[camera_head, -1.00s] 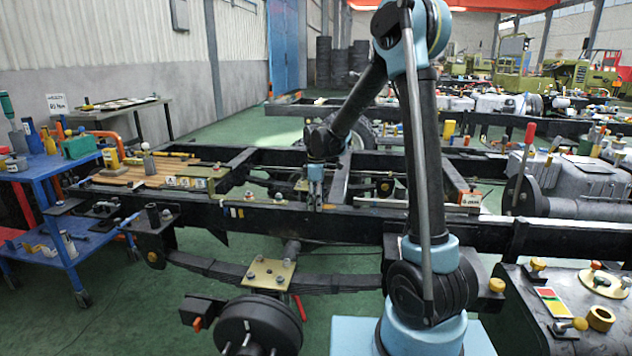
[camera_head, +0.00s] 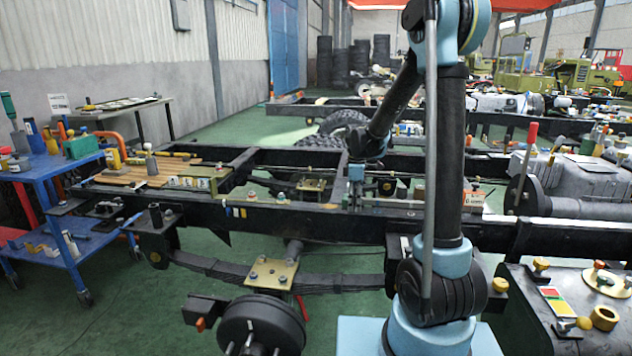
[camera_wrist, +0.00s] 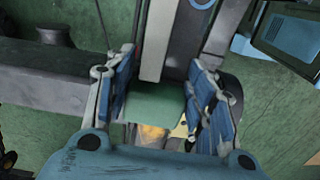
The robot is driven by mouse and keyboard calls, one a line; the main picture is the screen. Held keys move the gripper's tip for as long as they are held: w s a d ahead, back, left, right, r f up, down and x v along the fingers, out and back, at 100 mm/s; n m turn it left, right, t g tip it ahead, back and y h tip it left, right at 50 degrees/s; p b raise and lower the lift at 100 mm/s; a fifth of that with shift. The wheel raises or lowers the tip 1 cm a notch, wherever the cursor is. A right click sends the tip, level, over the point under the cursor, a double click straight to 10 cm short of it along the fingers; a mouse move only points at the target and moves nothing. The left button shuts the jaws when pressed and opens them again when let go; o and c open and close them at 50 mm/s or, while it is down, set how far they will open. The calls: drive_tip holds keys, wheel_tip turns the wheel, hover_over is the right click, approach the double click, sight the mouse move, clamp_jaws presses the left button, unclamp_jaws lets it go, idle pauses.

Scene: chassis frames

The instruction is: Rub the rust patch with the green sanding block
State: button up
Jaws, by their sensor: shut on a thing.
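My gripper (camera_head: 355,198) is low over the dark chassis rail (camera_head: 300,216), right of its middle in the head view. In the wrist view, the two blue fingers of my gripper (camera_wrist: 165,98) are shut on the green sanding block (camera_wrist: 155,103). An orange-brown area (camera_wrist: 152,133) shows just below the block in the wrist view. I cannot tell for sure whether it is the rust patch, or whether the block touches the surface.
A blue cart (camera_head: 50,180) with tools stands at the left. A wooden board (camera_head: 140,172) lies across the frame. A small orange box (camera_head: 472,197) stands on the rail right of my gripper. A brake drum (camera_head: 262,325) is in front. Green floor is open at lower left.

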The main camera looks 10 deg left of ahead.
sight(325, 206)
drive_tip(key=shift+n, duration=0.3)
drive_tip(key=a, duration=1)
drive_tip(key=shift+s+a, duration=0.1)
drive_tip(key=shift+a, duration=0.25)
drive_tip(key=shift+w+a, duration=0.2)
drive_tip(key=shift+a, duration=1.15)
wheel_tip(325, 206, up, 8)
drive_tip(key=shift+d+f, duration=0.1)
drive_tip(key=shift+d+f, duration=0.3)
drive_tip(key=shift+f, duration=0.7)
drive_tip(key=shift+d+f, duration=0.25)
drive_tip(key=shift+f, duration=0.75)
drive_tip(key=shift+d+f, duration=0.3)
drive_tip(key=shift+f, duration=0.7)
drive_tip(key=shift+s, duration=0.1)
drive_tip(key=shift+f, duration=1)
drive_tip(key=shift+d, duration=0.15)
